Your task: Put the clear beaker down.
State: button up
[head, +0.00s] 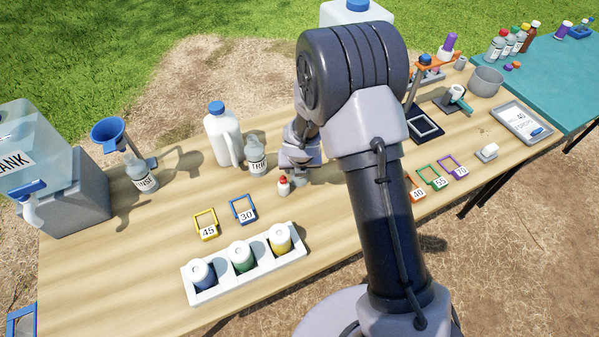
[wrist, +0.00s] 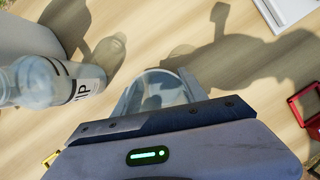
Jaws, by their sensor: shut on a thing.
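The clear beaker (wrist: 160,88) shows between my fingers in the wrist view, its round glass rim just beyond the edge of my gripper. My gripper (head: 299,155) is shut on it, over the middle of the wooden table (head: 330,215). In the head view my arm and gripper hide most or all of the beaker. I cannot tell whether its base touches the table.
A clear bottle labelled TRIP (head: 256,156) stands close left of my gripper, with a white jug (head: 222,135) behind it. Yellow (head: 206,224) and blue (head: 243,209) frames lie nearer. A white rack (head: 222,287) holds several jars.

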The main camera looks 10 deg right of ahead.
jog(key=o, duration=1)
jog(key=shift+f, duration=0.1)
jog(key=o, duration=0.4)
jog(key=shift+o, duration=0.2)
